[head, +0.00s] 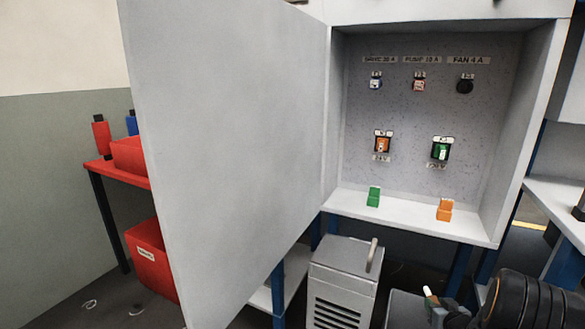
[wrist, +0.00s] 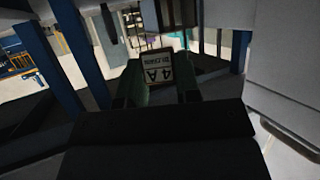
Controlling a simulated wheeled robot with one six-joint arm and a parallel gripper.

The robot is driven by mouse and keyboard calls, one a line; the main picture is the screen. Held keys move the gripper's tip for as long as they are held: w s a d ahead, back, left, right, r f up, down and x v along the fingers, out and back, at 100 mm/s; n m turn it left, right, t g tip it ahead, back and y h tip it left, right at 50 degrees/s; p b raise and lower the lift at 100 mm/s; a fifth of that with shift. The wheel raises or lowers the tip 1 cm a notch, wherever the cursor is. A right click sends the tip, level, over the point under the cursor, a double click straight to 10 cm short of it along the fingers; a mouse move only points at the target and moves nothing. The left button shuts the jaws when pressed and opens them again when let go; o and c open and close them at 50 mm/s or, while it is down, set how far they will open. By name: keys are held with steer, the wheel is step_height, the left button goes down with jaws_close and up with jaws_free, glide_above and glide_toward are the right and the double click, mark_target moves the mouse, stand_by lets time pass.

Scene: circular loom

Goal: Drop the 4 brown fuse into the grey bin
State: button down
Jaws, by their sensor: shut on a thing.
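My gripper (head: 443,308) is low at the right of the head view, below the open fuse cabinet. In the head view only a small pale end of the fuse (head: 429,292) seems to show at the jaws. The fuse's colour is hard to tell in the dim wrist view. I cannot make out a grey bin in either view.
The fuse cabinet's ledge (head: 410,218) holds a green block (head: 374,196) and an orange block (head: 445,209). Its open door (head: 240,150) spans the left centre. A grey louvred box (head: 345,257) with a handle stands below. A red bin (head: 150,275) is at far left.

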steer(key=shift+f, duration=0.1)
steer(key=c, duration=0.8)
jaws_free()
steer(key=shift+o, duration=0.2)
steer(key=p+v, duration=0.5)
steer(key=v, duration=0.9)
steer(key=shift+f, duration=0.1)
